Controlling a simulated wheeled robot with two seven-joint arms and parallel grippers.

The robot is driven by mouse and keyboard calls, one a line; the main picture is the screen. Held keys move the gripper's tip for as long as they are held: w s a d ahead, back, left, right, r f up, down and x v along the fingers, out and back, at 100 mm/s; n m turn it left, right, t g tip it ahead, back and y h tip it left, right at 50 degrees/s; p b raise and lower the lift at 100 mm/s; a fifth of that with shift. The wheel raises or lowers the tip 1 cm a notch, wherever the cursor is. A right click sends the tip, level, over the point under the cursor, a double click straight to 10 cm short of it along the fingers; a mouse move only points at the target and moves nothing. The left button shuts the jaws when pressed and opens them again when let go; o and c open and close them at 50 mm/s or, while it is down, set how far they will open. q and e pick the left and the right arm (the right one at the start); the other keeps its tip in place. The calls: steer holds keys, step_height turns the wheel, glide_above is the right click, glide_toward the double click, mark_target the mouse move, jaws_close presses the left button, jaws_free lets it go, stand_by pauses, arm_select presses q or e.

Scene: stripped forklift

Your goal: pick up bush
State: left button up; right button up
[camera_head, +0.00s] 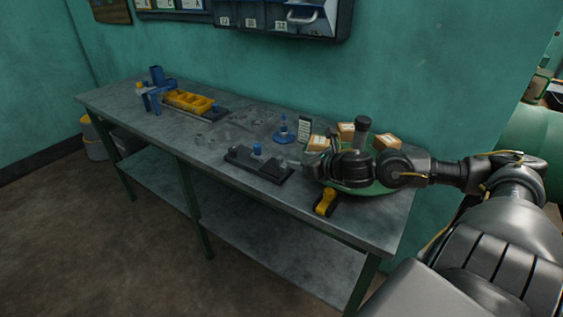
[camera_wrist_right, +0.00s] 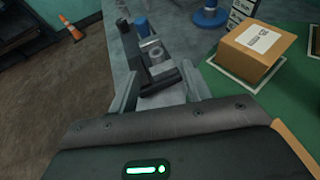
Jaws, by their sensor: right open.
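A small grey metal ring-shaped part (camera_wrist_right: 152,48), which looks like the bush, sits by the dark fixture in the right wrist view. I cannot tell whether it rests in or beside the fixture. The dark fixture (camera_head: 258,165) with a blue knob (camera_head: 257,149) lies on the bench in the head view; the knob also shows in the wrist view (camera_wrist_right: 141,26). My right gripper (camera_wrist_right: 160,88) is open, its two fingers apart, with the ring ahead of the fingertips. In the head view the right gripper (camera_head: 311,168) is right of the fixture. My left gripper is out of view.
Bare bench lies left of the fixture.

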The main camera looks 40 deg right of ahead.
mark_target(281, 158)
steer(key=x, duration=0.3)
steer(key=shift+w+a+p, duration=0.25)
steer(key=shift+w+p, duration=0.05)
steer(key=shift+p, duration=0.05)
steer(key=shift+w+a+f, duration=0.1)
steer(key=shift+w+f, duration=0.3)
steer(key=shift+w, duration=0.2)
steer(key=shift+w+f+p, duration=0.1)
steer(key=shift+w+p, duration=0.35)
steer(key=p+x, duration=0.1)
steer(key=x, duration=0.2)
steer(key=shift+w+f, duration=0.15)
steer(key=shift+f, duration=0.05)
steer(key=shift+w+a+f, duration=0.1)
steer(key=shift+w+f, duration=0.15)
steer(key=shift+w, duration=0.1)
jaws_close()
